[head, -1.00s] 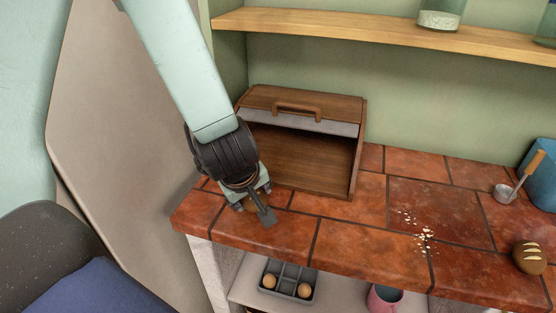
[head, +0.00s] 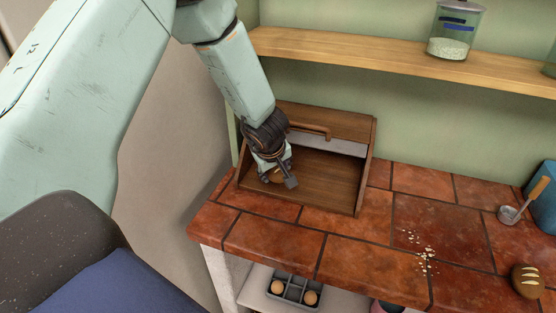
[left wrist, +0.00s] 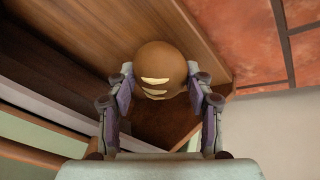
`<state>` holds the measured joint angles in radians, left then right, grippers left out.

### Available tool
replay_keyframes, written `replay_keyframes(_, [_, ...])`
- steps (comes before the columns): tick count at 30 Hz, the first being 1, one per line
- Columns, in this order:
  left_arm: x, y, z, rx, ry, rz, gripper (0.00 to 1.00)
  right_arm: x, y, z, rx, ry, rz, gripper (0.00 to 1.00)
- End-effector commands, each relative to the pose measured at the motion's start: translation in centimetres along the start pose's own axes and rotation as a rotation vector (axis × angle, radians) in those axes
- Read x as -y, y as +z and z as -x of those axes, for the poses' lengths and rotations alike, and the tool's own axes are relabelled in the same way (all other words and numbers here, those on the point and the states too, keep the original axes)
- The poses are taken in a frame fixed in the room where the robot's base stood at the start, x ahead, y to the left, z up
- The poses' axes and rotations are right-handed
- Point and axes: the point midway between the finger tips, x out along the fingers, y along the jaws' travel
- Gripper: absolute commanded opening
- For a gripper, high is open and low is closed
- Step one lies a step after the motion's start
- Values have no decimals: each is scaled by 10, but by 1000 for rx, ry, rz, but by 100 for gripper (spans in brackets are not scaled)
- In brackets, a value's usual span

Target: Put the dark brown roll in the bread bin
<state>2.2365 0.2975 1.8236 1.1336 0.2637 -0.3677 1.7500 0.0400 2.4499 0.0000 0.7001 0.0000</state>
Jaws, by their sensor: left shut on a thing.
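The wooden bread bin (head: 335,183) stands open at the back of the tiled counter, its lid raised and its handle on top. My left gripper (head: 279,182) is at the left part of the bin's opening, pointing down. It is shut on a brown roll with pale slashes. In the left wrist view the roll (left wrist: 160,68) sits between the two fingers, with the bin's wood behind it. In the head view the fingers mostly hide this roll. I cannot tell whether it touches the bin floor. My right gripper is not in view.
Another brown slashed roll (head: 527,281) lies at the counter's right front. Crumbs (head: 424,252) lie mid-counter. A wooden shelf (head: 380,60) with a jar (head: 455,32) runs above the bin.

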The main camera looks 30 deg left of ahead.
Motion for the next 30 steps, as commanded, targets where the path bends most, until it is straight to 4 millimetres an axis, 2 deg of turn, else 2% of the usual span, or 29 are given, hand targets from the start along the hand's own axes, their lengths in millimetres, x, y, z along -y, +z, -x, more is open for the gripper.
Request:
replay_keyframes(12, [-21, -27, -16, 0, 0, 2, 21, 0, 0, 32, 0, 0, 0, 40])
replay_keyframes(18, [-16, -19, -32, 1, 0, 0, 21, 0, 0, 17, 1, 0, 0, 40])
replay_keyframes(30, [-15, -18, -34, 1, 1, 1, 21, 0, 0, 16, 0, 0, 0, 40])
